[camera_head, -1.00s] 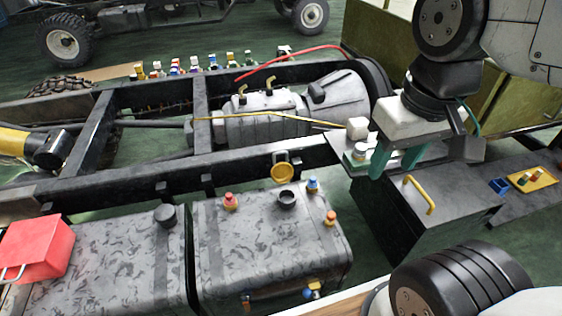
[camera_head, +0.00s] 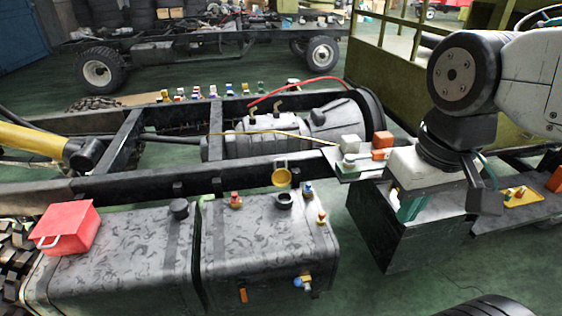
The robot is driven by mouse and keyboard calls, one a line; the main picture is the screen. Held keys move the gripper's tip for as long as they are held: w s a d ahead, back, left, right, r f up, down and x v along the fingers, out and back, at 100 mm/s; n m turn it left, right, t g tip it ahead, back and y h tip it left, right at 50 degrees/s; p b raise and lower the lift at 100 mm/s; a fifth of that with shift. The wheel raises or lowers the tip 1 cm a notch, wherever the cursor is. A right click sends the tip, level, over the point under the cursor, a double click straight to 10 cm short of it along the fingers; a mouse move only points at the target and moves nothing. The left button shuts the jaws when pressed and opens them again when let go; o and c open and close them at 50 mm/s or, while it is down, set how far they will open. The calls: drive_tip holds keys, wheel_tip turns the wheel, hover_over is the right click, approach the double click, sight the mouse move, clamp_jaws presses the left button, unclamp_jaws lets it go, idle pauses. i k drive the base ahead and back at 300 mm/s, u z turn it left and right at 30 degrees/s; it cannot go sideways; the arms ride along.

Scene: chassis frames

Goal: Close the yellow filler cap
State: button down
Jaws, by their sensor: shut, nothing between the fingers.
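The yellow filler cap (camera_head: 282,177) stands open, tipped up behind the dark round filler neck (camera_head: 284,201) on top of the right grey fuel tank (camera_head: 255,245). The neck's opening is uncovered. My gripper (camera_head: 408,212) has teal fingers and is shut and empty. In the picture it is to the right of the tank, in front of the dark box, apart from the cap. Its fingertips are partly hard to make out.
Small red (camera_head: 236,200), blue (camera_head: 307,189) and orange-topped (camera_head: 322,217) fittings stand around the neck. The chassis rail (camera_head: 150,178) runs behind the tank. A red box (camera_head: 66,228) sits on the left tank. A dark box (camera_head: 400,240) stands right of the tank.

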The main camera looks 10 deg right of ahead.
sight(280, 178)
drive_tip(key=u, duration=0.3)
drive_tip(key=i, duration=1.1)
drive_tip(key=z, duration=0.4)
